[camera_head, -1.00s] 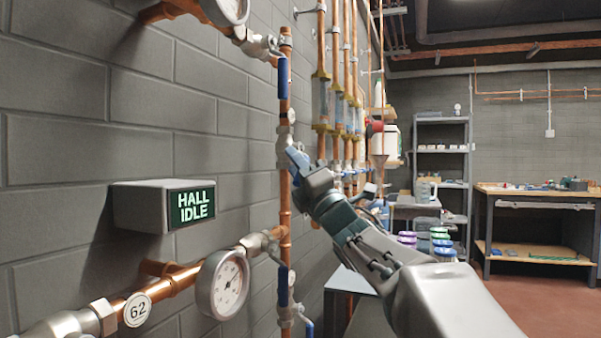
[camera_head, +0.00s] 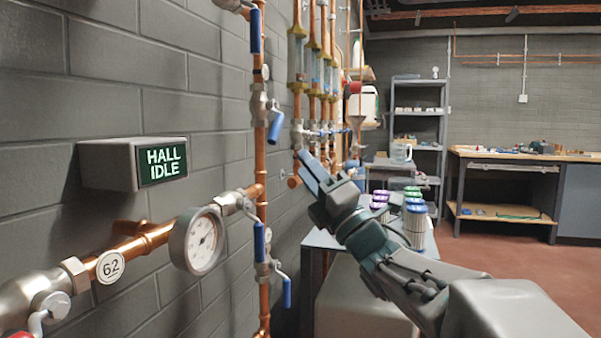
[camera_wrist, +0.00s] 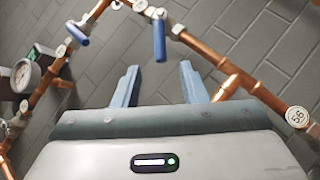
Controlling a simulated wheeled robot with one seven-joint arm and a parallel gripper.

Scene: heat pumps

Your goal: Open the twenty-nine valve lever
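No tag reading 29 is legible in either view. Several blue-handled valve levers sit on the upright copper pipe in the head view. The middle lever (camera_head: 275,126) tilts slightly off the pipe, an upper lever (camera_head: 256,30) hangs along it, and two lower levers (camera_head: 259,242) (camera_head: 287,291) hang near the gauge. My gripper (camera_head: 307,166) is right of and below the middle lever, apart from it. In the wrist view my gripper (camera_wrist: 159,68) has its blue fingers spread with nothing between them. A blue lever (camera_wrist: 159,42) lies beyond the fingertips, and another lever (camera_wrist: 77,33) is at upper left.
A "HALL IDLE" box (camera_head: 136,163) juts from the grey wall. A pressure gauge (camera_head: 198,241) and a 62 tag (camera_head: 111,267) are on the lower pipe. A 56 tag (camera_wrist: 297,117) shows in the wrist view. A table (camera_head: 323,240) with capped containers stands right of the pipes.

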